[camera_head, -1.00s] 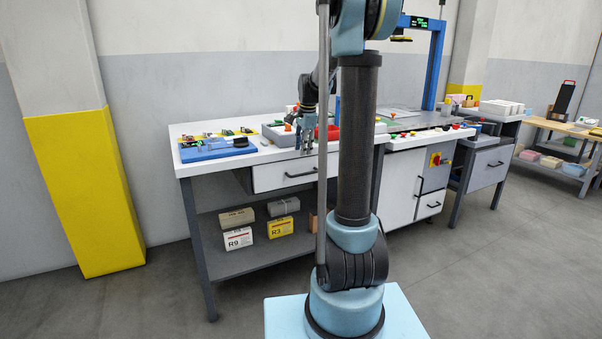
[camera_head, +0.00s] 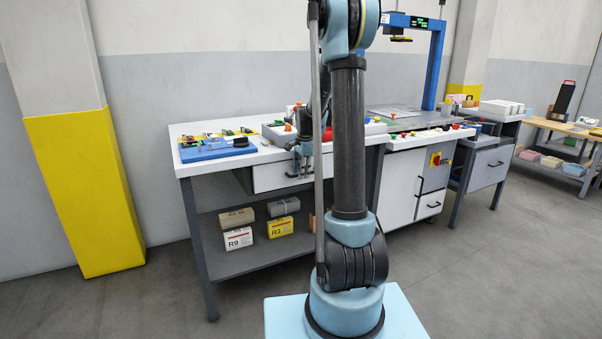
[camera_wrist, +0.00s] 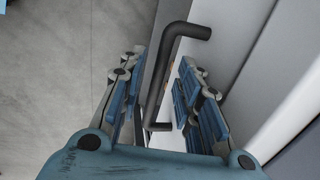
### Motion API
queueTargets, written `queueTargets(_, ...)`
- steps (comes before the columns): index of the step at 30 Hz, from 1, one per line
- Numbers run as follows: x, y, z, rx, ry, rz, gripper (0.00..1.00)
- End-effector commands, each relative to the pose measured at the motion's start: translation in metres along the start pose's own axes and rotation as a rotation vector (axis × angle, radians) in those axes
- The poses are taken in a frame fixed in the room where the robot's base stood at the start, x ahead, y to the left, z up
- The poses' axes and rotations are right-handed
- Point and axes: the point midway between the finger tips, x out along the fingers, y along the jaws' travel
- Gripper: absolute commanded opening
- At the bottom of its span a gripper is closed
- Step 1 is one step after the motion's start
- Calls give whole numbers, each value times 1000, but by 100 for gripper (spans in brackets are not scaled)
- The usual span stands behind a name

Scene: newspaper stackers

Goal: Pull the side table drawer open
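The white drawer (camera_head: 268,178) hangs under the white-topped table (camera_head: 185,169) at left, and its front looks flush under the tabletop. Its black bar handle (camera_wrist: 184,29) runs between my gripper's fingers in the wrist view. My gripper (camera_wrist: 162,92) is open around the handle, with a blue-padded finger on each side and gaps visible. In the head view my gripper (camera_head: 300,170) points down at the drawer front and hides part of the handle.
A blue tray (camera_head: 205,152) and small parts lie on the tabletop. Boxes stand on the shelf (camera_head: 225,263) below. A cabinet (camera_head: 404,185) and another drawer unit (camera_head: 488,168) stand to the right. The floor in front is clear.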

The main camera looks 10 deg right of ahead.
Motion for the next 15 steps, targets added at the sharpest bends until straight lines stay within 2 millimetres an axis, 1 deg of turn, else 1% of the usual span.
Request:
queueTargets(4, 0, 0, 0, 0, 0, 0, 32)
queueTargets(5, 0, 0, 0, 0, 0, 0, 25)
queueTargets(6, 0, 0, 0, 0, 0, 0, 16)
queueTargets(8, 0, 0, 0, 0, 0, 0, 2)
queueTargets(9, 0, 0, 0, 0, 0, 0, 0)
queueTargets(15, 0, 0, 0, 0, 0, -1, 0)
